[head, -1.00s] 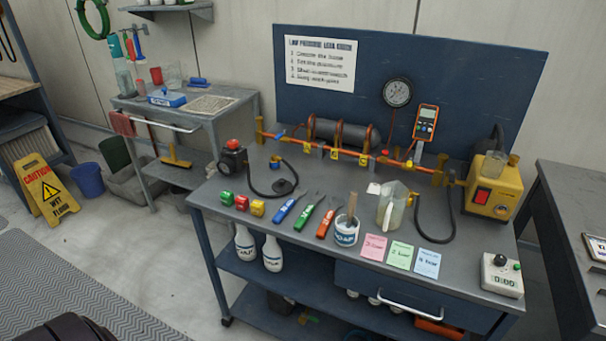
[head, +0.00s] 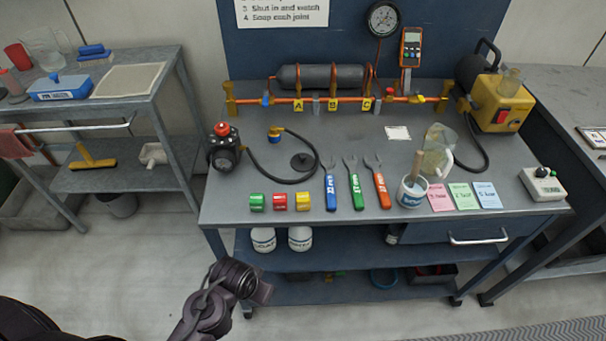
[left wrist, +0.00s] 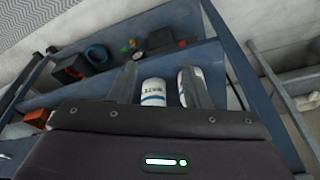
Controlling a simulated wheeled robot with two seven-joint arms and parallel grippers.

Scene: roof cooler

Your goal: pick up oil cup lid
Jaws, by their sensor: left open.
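A small clear cup with a yellowish top (head: 511,80) stands on the yellow pump (head: 497,103) at the bench's back right. I cannot clearly make out a separate lid on it. A flat black disc (head: 303,161) lies on the bench beside the black hose; I cannot tell whether it is a lid. My left arm shows at the lower left of the head view, in front of the bench and far from the pump. In the left wrist view my left gripper (left wrist: 157,76) is open and empty, with white bottles beyond its fingers. My right gripper is out of view.
The bench (head: 265,215) holds colored blocks, three wrenches (head: 355,183), a white tub (head: 412,191), a clear pitcher (head: 437,150), colored cards and a pipe rig (head: 340,101). White bottles (head: 300,238) stand on its lower shelf. The floor before the bench is clear.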

